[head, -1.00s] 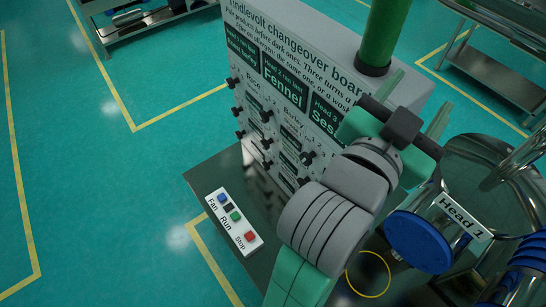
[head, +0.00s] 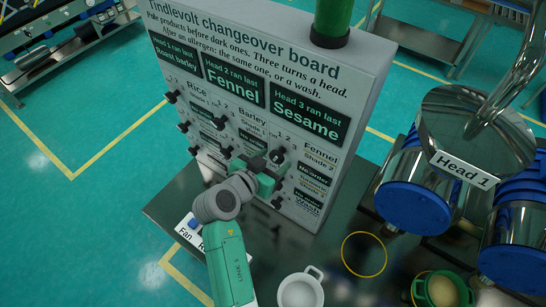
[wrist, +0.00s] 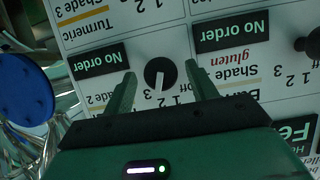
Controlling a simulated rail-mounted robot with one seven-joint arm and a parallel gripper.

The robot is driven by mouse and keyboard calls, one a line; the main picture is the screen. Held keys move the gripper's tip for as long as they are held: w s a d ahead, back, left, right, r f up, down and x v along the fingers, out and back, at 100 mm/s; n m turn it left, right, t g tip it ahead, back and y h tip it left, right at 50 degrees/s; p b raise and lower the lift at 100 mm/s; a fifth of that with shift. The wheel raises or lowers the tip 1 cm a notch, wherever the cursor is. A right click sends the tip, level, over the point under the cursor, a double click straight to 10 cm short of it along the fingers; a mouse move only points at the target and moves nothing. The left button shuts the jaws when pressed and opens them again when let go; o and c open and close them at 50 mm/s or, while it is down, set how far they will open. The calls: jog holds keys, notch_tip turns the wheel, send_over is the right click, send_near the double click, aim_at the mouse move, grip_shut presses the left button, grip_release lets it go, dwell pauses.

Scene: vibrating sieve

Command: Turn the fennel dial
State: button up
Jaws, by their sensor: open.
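The grey changeover board (head: 190,38) stands upright on a dark table, with rows of black dials on its face. The fennel dial (head: 277,156) is a black knob left of the Fennel label in the head view. It also shows in the wrist view (wrist: 160,73), where the picture is upside down, with a white mark pointing towards the numbers, roughly at 3. My gripper (head: 263,168) is at the board face. In the wrist view my gripper (wrist: 160,86) is open, one finger on each side of the dial, with visible gaps; its depth over the knob is unclear.
Other dials (head: 219,123) sit close by on the board. The Fan/Run/Stop panel (head: 186,230) is partly behind my arm. The Head 1 sieve (head: 465,130) stands at right.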

jog(key=shift+w+d+f, duration=0.25)
jog(key=shift+w+d, duration=0.1)
jog(key=shift+w, duration=0.2)
jog(key=shift+c, duration=0.5)
jog(key=c, duration=0.8)
jog(key=shift+c, duration=0.2)
